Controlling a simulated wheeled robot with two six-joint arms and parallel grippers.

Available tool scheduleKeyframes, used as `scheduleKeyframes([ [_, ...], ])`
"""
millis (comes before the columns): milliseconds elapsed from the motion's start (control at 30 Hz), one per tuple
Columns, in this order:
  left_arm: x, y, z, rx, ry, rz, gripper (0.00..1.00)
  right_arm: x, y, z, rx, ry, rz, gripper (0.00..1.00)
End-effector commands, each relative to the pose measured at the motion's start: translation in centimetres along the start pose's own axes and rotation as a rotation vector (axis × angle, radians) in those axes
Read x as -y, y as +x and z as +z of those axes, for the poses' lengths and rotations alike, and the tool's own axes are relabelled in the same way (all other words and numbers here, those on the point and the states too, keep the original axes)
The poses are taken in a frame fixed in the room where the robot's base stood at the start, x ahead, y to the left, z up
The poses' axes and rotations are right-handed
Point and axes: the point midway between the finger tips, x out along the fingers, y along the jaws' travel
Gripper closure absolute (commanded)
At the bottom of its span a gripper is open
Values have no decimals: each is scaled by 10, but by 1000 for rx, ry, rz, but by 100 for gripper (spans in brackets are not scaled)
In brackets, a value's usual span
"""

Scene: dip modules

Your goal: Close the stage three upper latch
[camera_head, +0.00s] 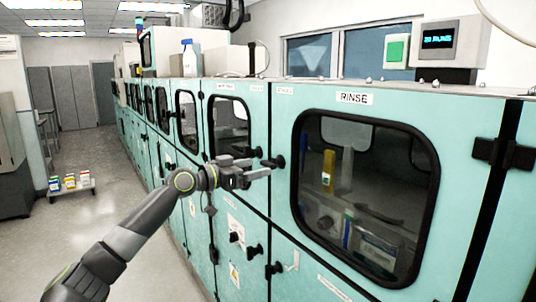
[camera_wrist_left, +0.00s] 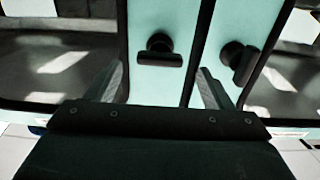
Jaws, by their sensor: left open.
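My left gripper (camera_head: 260,167) is open and empty, in front of the teal cabinet doors at an upper pair of black latches. One latch (camera_head: 279,162) is just beyond the fingertips, on the edge of the RINSE door; the other (camera_head: 257,152) is a little left, on the neighbouring door. In the left wrist view the open fingers (camera_wrist_left: 163,88) point at the doors. There, one latch has a crosswise handle (camera_wrist_left: 160,58) between the fingers and the other is tilted (camera_wrist_left: 240,63), right of the dark door seam. I see no contact. The stage labels are too small to read.
The large RINSE window (camera_head: 365,190) fills the right door. Lower latches (camera_head: 254,252) and (camera_head: 275,270) project below my arm. A low cart with boxes (camera_head: 70,188) stands on the floor at left. The aisle floor (camera_head: 110,160) is otherwise open.

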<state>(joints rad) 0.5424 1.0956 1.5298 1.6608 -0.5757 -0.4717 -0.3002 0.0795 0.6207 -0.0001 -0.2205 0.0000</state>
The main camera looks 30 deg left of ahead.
Motion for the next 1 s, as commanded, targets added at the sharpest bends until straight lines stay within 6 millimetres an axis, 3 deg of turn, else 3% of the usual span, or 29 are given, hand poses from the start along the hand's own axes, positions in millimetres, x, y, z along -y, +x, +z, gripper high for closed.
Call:
scheduleKeyframes([
  [100, 0, 17, -5, -4, -5, 1, 25, -1, -16, -2, 0, 0, 0, 64],
  [400, 0, 48, -2, -2, -2, 1, 25, -2, -29, -3, 0, 0, 0, 64],
  [800, 0, 54, 0, 0, 0, 0, 25, -3, -30, -3, 0, 0, 0, 64],
  [1000, 0, 54, 0, 0, 0, 0, 49, -3, -30, -3, 0, 0, 0, 64],
])
